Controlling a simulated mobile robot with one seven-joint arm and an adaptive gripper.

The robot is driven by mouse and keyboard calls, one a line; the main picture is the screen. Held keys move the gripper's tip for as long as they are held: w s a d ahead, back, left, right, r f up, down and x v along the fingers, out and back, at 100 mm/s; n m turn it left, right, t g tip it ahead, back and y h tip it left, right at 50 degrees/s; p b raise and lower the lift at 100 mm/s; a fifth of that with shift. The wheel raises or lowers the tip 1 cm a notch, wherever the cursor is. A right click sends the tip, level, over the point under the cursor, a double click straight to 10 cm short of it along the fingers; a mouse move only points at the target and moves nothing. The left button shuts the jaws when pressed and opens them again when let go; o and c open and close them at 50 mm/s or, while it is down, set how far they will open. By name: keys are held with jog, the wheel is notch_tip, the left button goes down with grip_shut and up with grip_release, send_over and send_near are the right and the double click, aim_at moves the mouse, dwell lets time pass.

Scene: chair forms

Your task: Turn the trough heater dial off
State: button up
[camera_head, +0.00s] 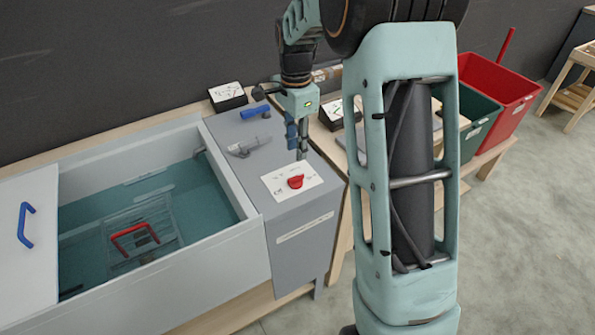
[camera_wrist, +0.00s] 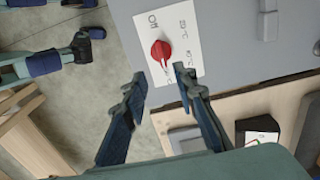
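The red heater dial (camera_head: 296,181) sits on a white label plate (camera_head: 277,187) on top of the grey box at the right end of the trough (camera_head: 250,240). In the wrist view the dial (camera_wrist: 161,50) is round with a narrow pointer toward the picture's bottom; the small print on the plate (camera_wrist: 188,25) is hard to read. My gripper (camera_head: 302,152) is above and behind the plate, apart from the dial. In the wrist view my gripper (camera_wrist: 160,78) is open and empty, with the dial just beyond the gap between its fingertips.
A blue handle (camera_head: 255,112) and a grey lever-like fitting (camera_head: 248,146) are on the box top. A red-handled wire basket (camera_head: 136,238) is in the trough's water. Black boxes with white labelled tops (camera_head: 228,96) stand behind. Green and red bins (camera_head: 500,85) stand right.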

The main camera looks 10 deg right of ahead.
aim_at(296, 176)
notch_tip(296, 176, down, 10)
jog(key=shift+w+f, duration=0.1)
jog(key=shift+c, duration=0.4)
grip_shut()
